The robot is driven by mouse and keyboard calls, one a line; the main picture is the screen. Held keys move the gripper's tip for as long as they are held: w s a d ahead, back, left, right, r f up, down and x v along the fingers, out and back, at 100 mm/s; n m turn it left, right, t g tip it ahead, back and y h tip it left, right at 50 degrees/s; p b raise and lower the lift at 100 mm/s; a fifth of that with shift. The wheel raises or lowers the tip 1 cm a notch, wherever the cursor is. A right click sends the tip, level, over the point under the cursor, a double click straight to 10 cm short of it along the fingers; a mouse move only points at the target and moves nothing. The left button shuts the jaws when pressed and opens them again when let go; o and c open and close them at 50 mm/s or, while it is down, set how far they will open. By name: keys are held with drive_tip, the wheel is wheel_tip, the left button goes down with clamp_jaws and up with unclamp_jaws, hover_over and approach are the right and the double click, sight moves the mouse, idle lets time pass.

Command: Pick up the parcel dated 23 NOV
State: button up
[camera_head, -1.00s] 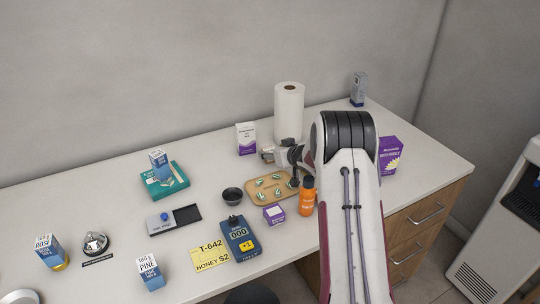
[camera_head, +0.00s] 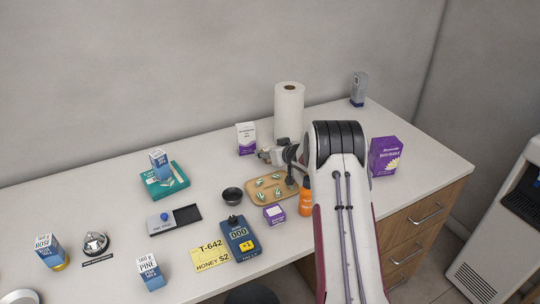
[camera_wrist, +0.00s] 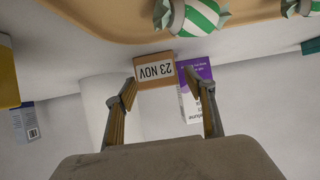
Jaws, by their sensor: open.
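The small brown parcel (camera_wrist: 155,83) shows in the wrist view with its white label reading 23 NOV upside down. My gripper (camera_wrist: 158,83) is open, with one finger at each side of the parcel. I cannot tell whether the fingers touch it. In the head view my gripper (camera_head: 264,155) is low over the back of the counter, near the white and purple box (camera_head: 246,138). I cannot make out the parcel in that view.
A tray (camera_head: 254,197) of green-striped sweets lies in front of my gripper. A paper towel roll (camera_head: 289,108) stands just behind. An orange bottle (camera_head: 306,200) and a large purple box (camera_head: 384,156) stand on the right. The left back of the counter is clear.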

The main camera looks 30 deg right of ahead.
drive_tip(key=c, duration=1.2)
drive_tip(key=shift+c, duration=0.2)
drive_tip(key=shift+r, duration=0.15)
drive_tip(key=shift+r, duration=4.9)
